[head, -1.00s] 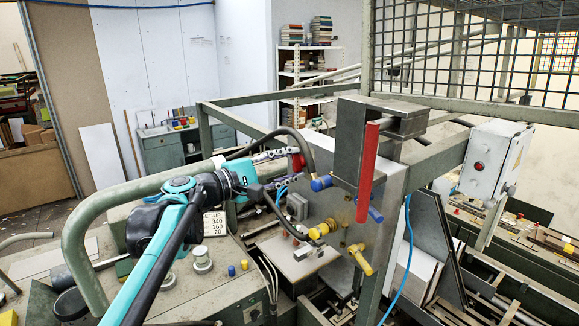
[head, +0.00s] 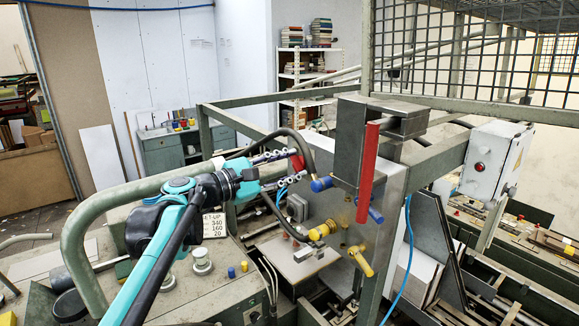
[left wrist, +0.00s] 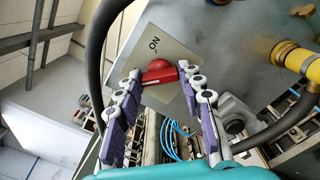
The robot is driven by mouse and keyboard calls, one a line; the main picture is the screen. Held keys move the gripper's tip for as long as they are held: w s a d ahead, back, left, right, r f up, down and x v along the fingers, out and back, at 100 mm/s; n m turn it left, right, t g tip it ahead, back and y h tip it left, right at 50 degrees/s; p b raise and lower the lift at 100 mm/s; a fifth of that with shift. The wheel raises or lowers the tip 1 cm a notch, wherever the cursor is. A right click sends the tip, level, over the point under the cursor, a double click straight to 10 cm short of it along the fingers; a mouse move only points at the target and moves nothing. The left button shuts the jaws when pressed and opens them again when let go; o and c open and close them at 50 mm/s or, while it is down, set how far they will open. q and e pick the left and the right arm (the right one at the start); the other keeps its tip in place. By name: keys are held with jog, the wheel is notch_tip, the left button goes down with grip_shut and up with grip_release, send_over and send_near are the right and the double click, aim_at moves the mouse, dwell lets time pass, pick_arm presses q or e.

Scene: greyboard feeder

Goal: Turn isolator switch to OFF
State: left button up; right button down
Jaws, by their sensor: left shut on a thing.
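The isolator switch has a red knob (left wrist: 159,71) on a grey plate (left wrist: 172,52) marked ON, mounted on a grey metal panel. The ON lettering is turned in the left wrist view, and no OFF mark is visible. The knob also shows as a small red patch in the head view (head: 298,161). My left gripper (left wrist: 162,76) has its fingers on either side of the knob and is shut on it. In the head view the left gripper (head: 295,166) reaches the panel from the left. My right gripper is not in view.
A black hose (left wrist: 96,45) curves close beside the left fingers. Yellow fittings (head: 322,229) and a red bar (head: 367,172) stand out from the machine right of the gripper. A green curved rail (head: 82,215) lies near my left arm.

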pick_arm(q)
jog(key=o, duration=1.2)
jog(key=shift+c, duration=0.2)
jog(key=shift+a, duration=0.1)
jog(key=v, duration=1.2)
jog(key=shift+f, duration=0.1)
